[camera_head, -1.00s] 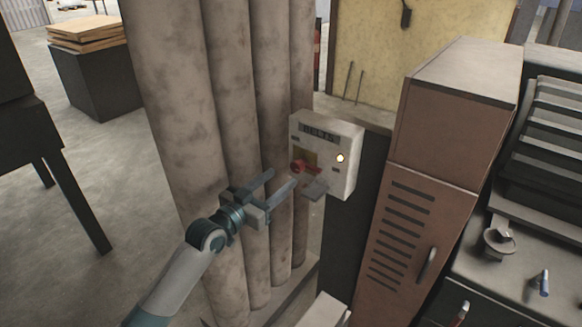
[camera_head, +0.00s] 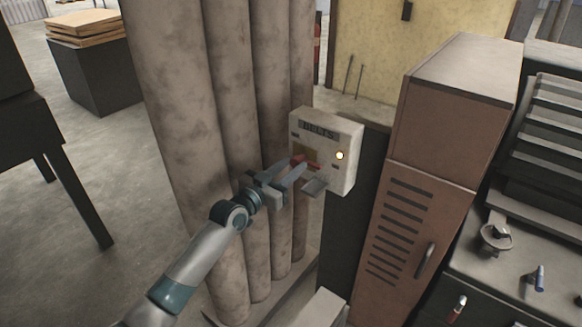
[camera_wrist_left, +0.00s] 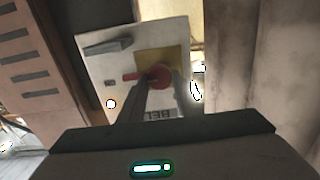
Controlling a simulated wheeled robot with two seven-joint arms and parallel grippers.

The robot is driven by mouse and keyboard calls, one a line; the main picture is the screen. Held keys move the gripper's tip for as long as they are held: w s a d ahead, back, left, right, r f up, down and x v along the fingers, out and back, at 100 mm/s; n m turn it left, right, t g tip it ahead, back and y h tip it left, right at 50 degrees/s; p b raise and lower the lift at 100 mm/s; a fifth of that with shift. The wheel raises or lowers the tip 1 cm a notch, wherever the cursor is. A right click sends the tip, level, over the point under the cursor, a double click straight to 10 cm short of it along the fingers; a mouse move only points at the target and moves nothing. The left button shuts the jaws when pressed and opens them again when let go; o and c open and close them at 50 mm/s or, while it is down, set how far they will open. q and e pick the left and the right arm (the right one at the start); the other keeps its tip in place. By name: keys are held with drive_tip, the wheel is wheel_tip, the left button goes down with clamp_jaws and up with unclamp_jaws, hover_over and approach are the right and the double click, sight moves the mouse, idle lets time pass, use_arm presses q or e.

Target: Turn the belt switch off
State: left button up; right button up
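The belt switch is a red rotary handle (camera_head: 299,159) on the front of a pale control box (camera_head: 345,135) labelled "BELTS". My left gripper (camera_head: 293,170) reaches up to the box front from the lower left, and its fingers partly hide the handle. In the left wrist view the red handle (camera_wrist_left: 158,75) shows at the ends of the two fingers, with a lever pointing left over a yellow plate (camera_wrist_left: 150,58). A gap shows between the fingers; whether they touch the handle I cannot tell. My right gripper is not in view.
Tall grey pipes (camera_head: 205,130) stand close to the left of the box and beside my left arm. A brown locker (camera_head: 420,200) stands to the right. A small grey part (camera_head: 314,186) juts from the box below the handle. Open floor lies at the left.

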use_arm(q)
drive_tip(key=shift+c, duration=1.3)
drive_tip(key=shift+n, duration=0.5)
drive_tip(key=n, duration=0.2)
drive_tip(key=shift+f+n, duration=0.1)
drive_tip(key=shift+n, duration=0.2)
drive_tip(key=n, duration=0.5)
drive_tip(key=shift+w+a+n, duration=0.1)
drive_tip(key=shift+n, duration=0.2)
drive_tip(key=n+p, duration=0.1)
drive_tip(key=n, duration=0.3)
drive_tip(key=n+p, duration=0.1)
drive_tip(key=n, duration=0.3)
drive_tip(key=shift+f+n, duration=0.15)
drive_tip(key=shift+n, duration=0.15)
